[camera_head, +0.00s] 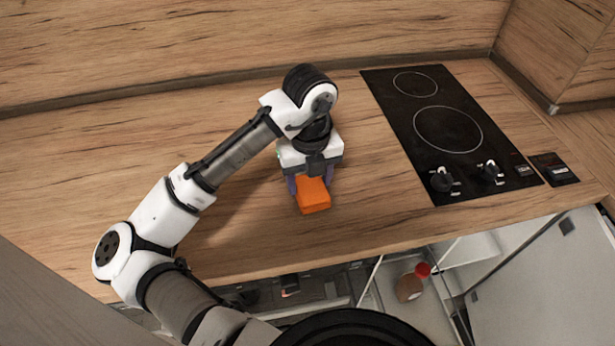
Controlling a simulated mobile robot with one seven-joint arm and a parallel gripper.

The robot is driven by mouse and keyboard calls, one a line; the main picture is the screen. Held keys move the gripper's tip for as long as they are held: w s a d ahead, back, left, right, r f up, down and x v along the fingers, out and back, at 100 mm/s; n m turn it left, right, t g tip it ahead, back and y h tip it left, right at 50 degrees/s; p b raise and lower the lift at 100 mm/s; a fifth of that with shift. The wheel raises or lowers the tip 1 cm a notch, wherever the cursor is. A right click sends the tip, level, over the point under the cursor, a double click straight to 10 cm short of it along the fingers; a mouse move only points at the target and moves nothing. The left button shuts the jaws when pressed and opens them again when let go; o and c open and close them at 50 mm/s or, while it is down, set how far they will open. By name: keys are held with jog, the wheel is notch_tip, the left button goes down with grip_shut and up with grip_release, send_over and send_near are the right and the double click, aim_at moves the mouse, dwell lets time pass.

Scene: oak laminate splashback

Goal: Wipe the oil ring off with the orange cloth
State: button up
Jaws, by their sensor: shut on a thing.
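The orange cloth (313,196) is a folded, block-like orange piece on or just above the wooden counter, left of the hob. My gripper (312,184) points down over it, with its two fingers on either side of the cloth, shut on it. Whether the cloth touches the counter is hard to tell. No oil ring can be made out on the bare wood; any mark under the cloth or behind my arm is hidden.
A black hob (447,130) with two ringed zones and two knobs lies to the right. A small black item (554,168) sits beside it. Below the counter edge, an open cabinet holds a red-capped bottle (411,284). The counter (240,122) behind my arm is clear.

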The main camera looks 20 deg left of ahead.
jog(key=shift+r+p, duration=2.25)
jog(key=shift+r, duration=0.35)
